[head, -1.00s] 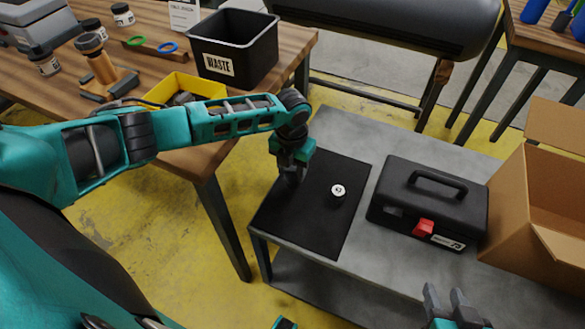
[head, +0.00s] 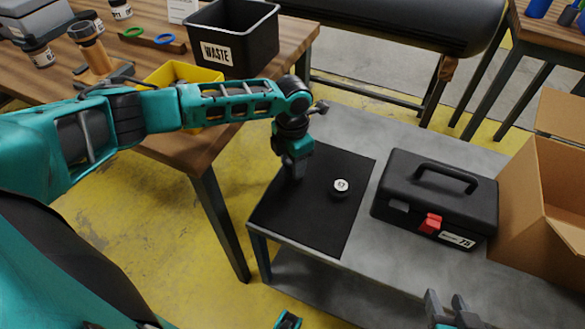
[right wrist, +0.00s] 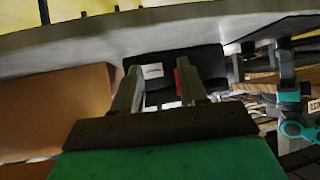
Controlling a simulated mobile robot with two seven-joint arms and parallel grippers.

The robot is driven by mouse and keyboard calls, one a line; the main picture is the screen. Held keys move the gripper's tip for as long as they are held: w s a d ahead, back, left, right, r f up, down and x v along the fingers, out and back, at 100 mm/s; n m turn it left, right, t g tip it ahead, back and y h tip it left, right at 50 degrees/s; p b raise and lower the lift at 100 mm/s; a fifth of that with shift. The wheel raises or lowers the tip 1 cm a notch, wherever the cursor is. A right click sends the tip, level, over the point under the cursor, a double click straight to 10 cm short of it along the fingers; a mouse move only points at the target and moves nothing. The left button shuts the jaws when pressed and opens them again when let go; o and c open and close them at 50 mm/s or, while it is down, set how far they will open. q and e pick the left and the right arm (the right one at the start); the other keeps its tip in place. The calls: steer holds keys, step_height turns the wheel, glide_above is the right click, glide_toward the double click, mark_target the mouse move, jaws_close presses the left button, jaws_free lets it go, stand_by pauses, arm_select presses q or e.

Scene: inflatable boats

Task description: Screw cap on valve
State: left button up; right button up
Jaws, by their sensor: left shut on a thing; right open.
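A small round black piece with a white labelled top (head: 341,186) sits on the black mat (head: 312,215). I cannot tell whether it is the valve or the cap. My left gripper (head: 294,176) points down over the mat's left part, to the left of the round piece and apart from it. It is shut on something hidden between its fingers. My right gripper (head: 446,304) is at the bottom right of the head view. The right wrist view (right wrist: 160,90) shows its two fingers apart with nothing between them.
A black toolbox (head: 436,193) with a red latch and an open cardboard box (head: 545,200) stand right of the mat on the grey bench (head: 350,130). The wooden table (head: 205,145) at left holds a black WASTE bin (head: 237,40) and a yellow bin (head: 180,72).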

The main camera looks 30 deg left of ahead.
arm_select(q)
steer(key=b, duration=0.4)
steer(key=shift+w+f+m, duration=0.25)
steer(key=shift+f+m, duration=0.05)
steer(key=shift+s+d+r+b, duration=0.1)
steer(key=shift+s+r+b, duration=0.05)
steer(key=shift+b, duration=1)
steer(key=shift+s+r+m+b, duration=0.2)
steer(key=shift+s+m+b, duration=0.1)
steer(key=shift+b, duration=0.4)
steer(key=shift+r, duration=0.15)
arm_select(e)
steer(key=shift+t+y, duration=0.3)
steer(key=shift+y, duration=0.1)
steer(key=f, duration=0.2)
steer(key=a+f, duration=0.1)
steer(key=f, duration=0.1)
steer(key=shift+w+a, duration=0.1)
steer(key=shift+w, duration=0.2)
arm_select(q)
steer(key=o, duration=1.1)
steer(key=shift+a, duration=0.2)
arm_select(e)
steer(key=shift+w+f, duration=0.1)
arm_select(q)
steer(key=shift+o, duration=0.2)
